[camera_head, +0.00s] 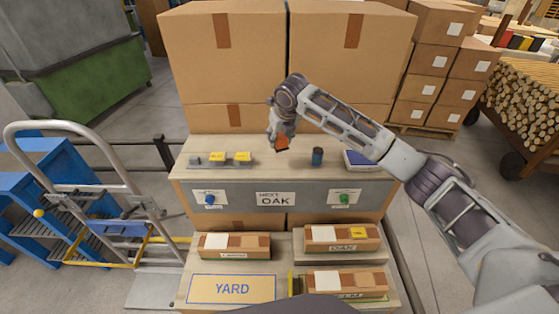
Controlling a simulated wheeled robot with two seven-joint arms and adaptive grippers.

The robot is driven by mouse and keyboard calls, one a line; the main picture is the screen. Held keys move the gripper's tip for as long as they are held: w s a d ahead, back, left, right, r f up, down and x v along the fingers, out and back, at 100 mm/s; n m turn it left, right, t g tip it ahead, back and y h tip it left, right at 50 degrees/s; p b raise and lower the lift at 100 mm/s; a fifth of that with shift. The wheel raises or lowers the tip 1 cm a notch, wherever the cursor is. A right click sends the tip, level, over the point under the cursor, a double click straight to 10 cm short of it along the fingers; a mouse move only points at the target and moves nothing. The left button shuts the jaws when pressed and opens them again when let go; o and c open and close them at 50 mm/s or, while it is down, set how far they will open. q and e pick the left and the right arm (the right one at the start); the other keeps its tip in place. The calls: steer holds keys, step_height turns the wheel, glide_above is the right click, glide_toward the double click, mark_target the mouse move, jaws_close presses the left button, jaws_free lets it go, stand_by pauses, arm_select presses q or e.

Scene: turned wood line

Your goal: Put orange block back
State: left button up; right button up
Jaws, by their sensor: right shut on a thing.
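The orange block (282,144) is small and held at the fingertips of my right gripper (278,141), above the middle of the upper wooden shelf (275,165). My right gripper is shut on it; the fingers hide part of the block. I cannot tell whether the block touches the shelf. My right arm comes in from the right and crosses over the shelf. My left gripper is not in view.
Yellow-topped pieces (242,157) sit left on the shelf. A dark cylinder (317,156) and a blue-and-white item (359,160) stand right. Below are a sign reading OAK (275,200), a blue button (210,198) and a green button (344,199). Large cartons (225,60) rise behind.

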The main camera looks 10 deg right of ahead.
mark_target(283, 145)
steer(key=shift+f+p, duration=0.35)
steer(key=shift+f, duration=2.25)
steer(key=shift+f, duration=0.1)
steer(key=shift+f, duration=1.8)
steer(key=shift+p, duration=0.3)
steer(key=o, duration=0.9)
steer(key=shift+f, duration=0.1)
steer(key=shift+b+v, duration=0.6)
steer(key=shift+v, duration=5.5)
steer(key=shift+w, duration=0.15)
